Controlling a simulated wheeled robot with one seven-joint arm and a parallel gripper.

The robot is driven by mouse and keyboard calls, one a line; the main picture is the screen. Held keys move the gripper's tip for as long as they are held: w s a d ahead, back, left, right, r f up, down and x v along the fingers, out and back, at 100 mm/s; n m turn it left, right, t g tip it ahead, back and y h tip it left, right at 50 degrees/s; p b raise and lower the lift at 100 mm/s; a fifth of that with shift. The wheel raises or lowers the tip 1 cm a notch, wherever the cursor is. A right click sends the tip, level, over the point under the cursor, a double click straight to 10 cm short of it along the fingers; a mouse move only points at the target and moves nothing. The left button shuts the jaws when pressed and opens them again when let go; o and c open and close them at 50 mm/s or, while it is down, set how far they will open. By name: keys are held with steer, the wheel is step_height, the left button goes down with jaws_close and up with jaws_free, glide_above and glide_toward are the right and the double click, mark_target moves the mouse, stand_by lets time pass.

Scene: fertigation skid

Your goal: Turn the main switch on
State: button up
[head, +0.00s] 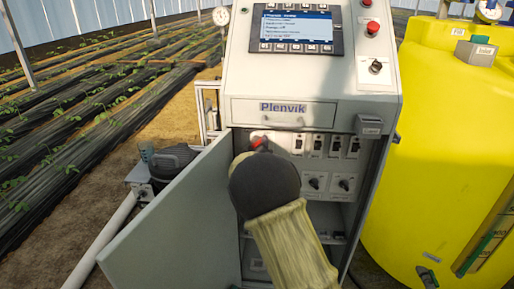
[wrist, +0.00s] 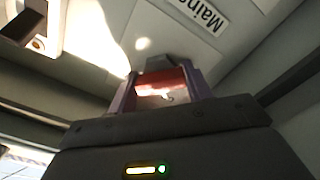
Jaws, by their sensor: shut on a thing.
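The main switch is a red handle (head: 258,143) on the upper left of the panel inside the open cabinet. In the wrist view its red part (wrist: 165,88) sits between the two fingers of my gripper (wrist: 165,78), next to a label reading "Main" (wrist: 208,16). My gripper is shut on the handle. My own wrist and arm hide the area below it in the head view. The fingers cover much of the handle, so I cannot tell which way it is turned.
The cabinet door (head: 165,225) stands open on the left. Several small switches (head: 335,146) are right of the main switch. A lit screen (head: 296,26) and a red button (head: 373,28) are above. A yellow tank (head: 445,150) stands close on the right.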

steer(key=shift+d+f, duration=0.1)
steer(key=shift+f, duration=0.15)
steer(key=o, duration=0.9)
steer(key=shift+o, duration=0.3)
steer(key=shift+r, duration=0.1)
steer(key=s, duration=1.7)
steer(key=shift+s+a, duration=0.25)
steer(key=shift+a, duration=0.1)
